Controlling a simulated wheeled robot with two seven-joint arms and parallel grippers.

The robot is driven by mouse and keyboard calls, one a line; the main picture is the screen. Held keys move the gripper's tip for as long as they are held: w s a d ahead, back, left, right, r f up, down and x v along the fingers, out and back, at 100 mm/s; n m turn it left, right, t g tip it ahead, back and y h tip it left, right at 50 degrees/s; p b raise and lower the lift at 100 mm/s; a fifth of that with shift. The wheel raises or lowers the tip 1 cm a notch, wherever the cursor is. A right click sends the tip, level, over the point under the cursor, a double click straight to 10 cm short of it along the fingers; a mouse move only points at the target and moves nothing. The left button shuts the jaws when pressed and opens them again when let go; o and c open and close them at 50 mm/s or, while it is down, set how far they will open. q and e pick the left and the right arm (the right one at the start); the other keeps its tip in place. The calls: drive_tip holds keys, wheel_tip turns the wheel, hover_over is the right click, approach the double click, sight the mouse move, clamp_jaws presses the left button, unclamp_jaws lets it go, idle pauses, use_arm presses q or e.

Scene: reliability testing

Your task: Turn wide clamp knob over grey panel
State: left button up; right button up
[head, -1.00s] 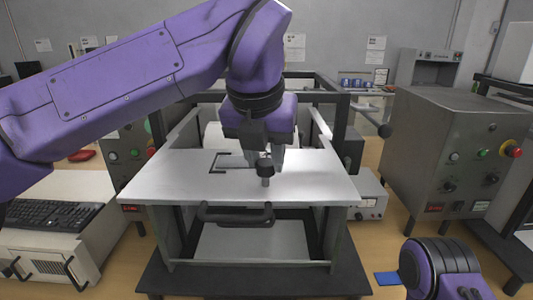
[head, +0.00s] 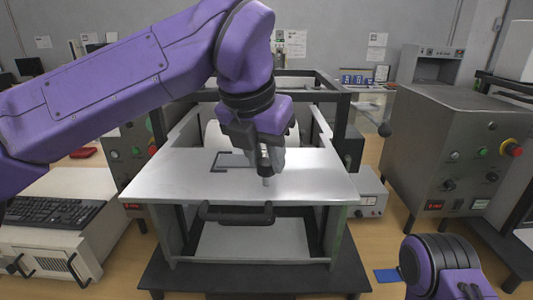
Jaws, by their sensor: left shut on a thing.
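The grey panel (head: 180,178) is a flat light metal plate on top of the test fixture in the middle of the head view. A dark clamp knob (head: 264,165) with a pale metal tip stands over the panel, right of its centre. My left gripper (head: 266,153) comes down from above and is shut on the clamp knob, hiding its upper part. A thin black clamp bracket (head: 221,161) shows just left of the gripper. My right gripper is not in view; only part of my right arm shows at the lower right.
A black handle (head: 237,214) runs along the fixture's front edge. A dark frame (head: 340,115) stands behind the panel. A grey control box (head: 445,150) with buttons stands at right, and a keyboard (head: 48,215) lies at left. The panel's left and right front areas are bare.

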use_arm(q)
drive_tip(key=o, duration=1)
drive_tip(key=shift+o, duration=0.2)
drive_tip(key=v, duration=1)
drive_tip(key=shift+r, duration=0.3)
drive_tip(key=shift+s, duration=0.1)
